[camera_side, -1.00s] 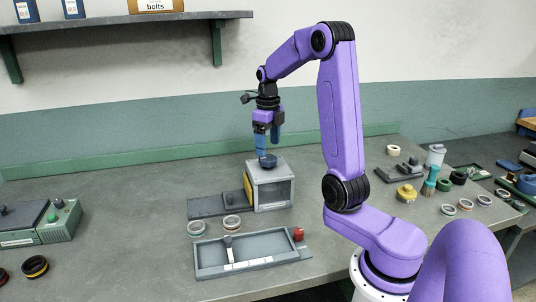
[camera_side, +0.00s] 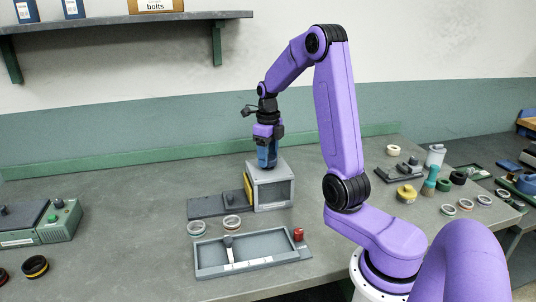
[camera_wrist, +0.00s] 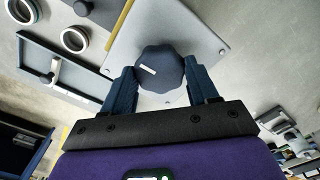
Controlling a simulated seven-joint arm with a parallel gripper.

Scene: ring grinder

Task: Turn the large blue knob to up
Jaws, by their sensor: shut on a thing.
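The large blue knob (camera_wrist: 161,66) is a dark blue, scalloped disc on top of a grey box (camera_side: 271,190). Its short white mark shows on the left part of its face in the wrist view. My gripper (camera_side: 267,158) points straight down over the box, with its blue fingers at knob height. In the wrist view my gripper (camera_wrist: 162,78) has one finger on each side of the knob and is shut on it. In the side view the fingers hide most of the knob.
A grey tray with a slider (camera_side: 250,252) lies in front of the box, with a red knob (camera_side: 298,234) at its right end. Two rings (camera_side: 232,222) lie between tray and box. A green box (camera_side: 57,224) stands far left. The table behind is clear.

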